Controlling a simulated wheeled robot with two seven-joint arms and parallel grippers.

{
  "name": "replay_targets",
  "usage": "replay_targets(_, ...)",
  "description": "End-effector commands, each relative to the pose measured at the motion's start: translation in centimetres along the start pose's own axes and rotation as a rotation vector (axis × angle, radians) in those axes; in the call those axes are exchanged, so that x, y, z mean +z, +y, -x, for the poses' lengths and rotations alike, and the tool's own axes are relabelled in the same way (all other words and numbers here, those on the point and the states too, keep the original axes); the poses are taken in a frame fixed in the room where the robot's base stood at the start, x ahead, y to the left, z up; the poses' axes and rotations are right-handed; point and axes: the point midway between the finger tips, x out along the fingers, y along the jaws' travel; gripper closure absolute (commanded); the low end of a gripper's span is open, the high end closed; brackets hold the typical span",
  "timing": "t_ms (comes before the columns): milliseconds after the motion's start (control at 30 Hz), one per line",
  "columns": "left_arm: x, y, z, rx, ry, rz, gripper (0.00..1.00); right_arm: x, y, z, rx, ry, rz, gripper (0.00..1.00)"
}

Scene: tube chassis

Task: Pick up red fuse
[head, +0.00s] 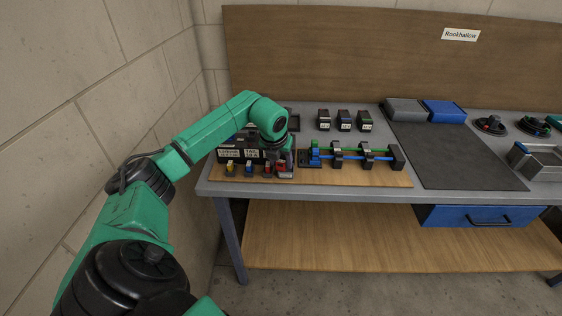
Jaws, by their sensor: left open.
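A small red fuse (267,170) stands near the front left of the bench, at the right end of a short row with a yellow fuse (230,168) and a blue fuse (249,169). My left gripper (281,170) points down just to the right of it. Its fingers are open, small and dark in the picture. A bit of red also shows between or behind the fingertips; I cannot tell what it belongs to, or whether the fingers touch anything. My right gripper is out of view.
A black labelled box (238,153) stands behind the fuses. A tube chassis with blue and green parts (350,155) lies to the right. Several dark blocks (344,121) stand behind it. A dark mat (455,160) is clear. The wall is close on the left.

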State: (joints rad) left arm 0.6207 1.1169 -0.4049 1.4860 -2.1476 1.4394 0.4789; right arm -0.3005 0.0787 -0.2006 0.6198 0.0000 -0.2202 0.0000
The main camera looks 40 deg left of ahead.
Motion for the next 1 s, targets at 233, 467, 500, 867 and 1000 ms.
replay_targets(233,0.0,0.0,-0.4,0.001,-0.001,-0.001,0.55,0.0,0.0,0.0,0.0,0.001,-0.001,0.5)
replay_targets(467,0.0,0.0,-0.4,0.0,-0.001,-0.001,1.0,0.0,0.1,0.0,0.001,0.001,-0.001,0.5)
replay_targets(500,0.0,0.0,-0.4,0.0,-0.001,-0.001,1.0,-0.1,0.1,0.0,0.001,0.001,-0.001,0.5)
replay_targets(867,1.0,0.0,1.8,-0.001,-0.006,-0.001,1.0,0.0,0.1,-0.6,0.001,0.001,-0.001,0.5)
replay_targets(1000,2.9,-0.1,6.2,-0.005,-0.011,0.002,1.0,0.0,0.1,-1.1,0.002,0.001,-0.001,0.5)
